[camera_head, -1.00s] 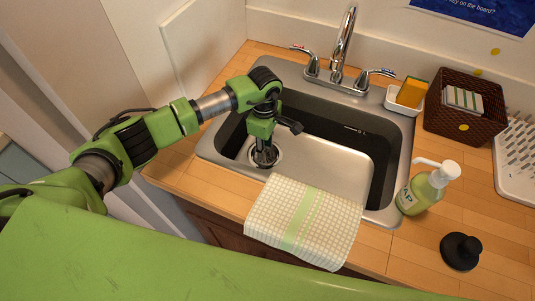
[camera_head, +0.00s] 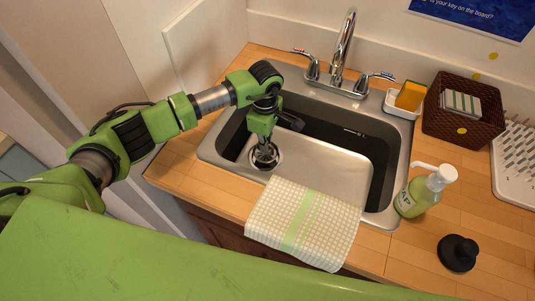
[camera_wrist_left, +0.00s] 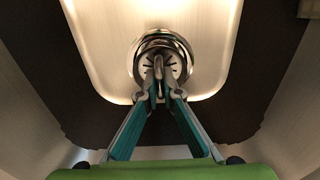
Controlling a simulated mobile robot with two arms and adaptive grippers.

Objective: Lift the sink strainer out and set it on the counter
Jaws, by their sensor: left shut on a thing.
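The sink strainer (camera_wrist_left: 175,66) is a round metal piece with slots and an upright post, at the drain in the sink floor. In the head view the strainer (camera_head: 265,163) is partly hidden by my gripper. My left gripper (camera_wrist_left: 159,92) points down into the basin and is shut on the strainer's post; it also shows in the head view (camera_head: 264,151). Whether the strainer is clear of the drain I cannot tell. The wooden counter (camera_head: 390,262) surrounds the sink. My right gripper is not in view.
The steel sink (camera_head: 340,178) has a faucet (camera_head: 343,50) behind it. A checked towel (camera_head: 290,218) hangs over its front edge. A soap bottle (camera_head: 421,194), black stopper (camera_head: 458,254), sponge (camera_head: 410,95) and wicker basket (camera_head: 466,122) stand at the right. Counter left of the sink is bare.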

